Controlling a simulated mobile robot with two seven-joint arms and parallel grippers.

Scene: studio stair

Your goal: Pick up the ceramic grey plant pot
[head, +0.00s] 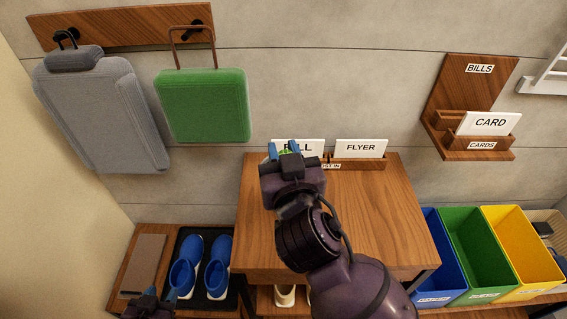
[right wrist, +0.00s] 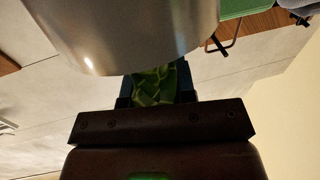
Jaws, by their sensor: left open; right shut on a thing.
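My right gripper (head: 282,150) is in front of the wall, above the back of the wooden table, with a bit of green between its blue fingertips. In the right wrist view, a smooth grey rounded surface (right wrist: 125,35), which looks like the ceramic grey plant pot, fills the upper part close to the camera. Green patterned leaves (right wrist: 155,86) show between the fingers. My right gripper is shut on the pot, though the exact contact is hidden. In the head view the gripper and arm hide the pot. My left gripper (head: 152,296) is open and empty at the bottom left.
The wooden table (head: 390,215) has a holder (head: 360,164) with cards at its back. Blue shoes (head: 217,265) sit in a dark tray at left. Blue, green and yellow bins (head: 475,260) stand at right. A grey bag (head: 100,115) and green bag (head: 205,105) hang on the wall.

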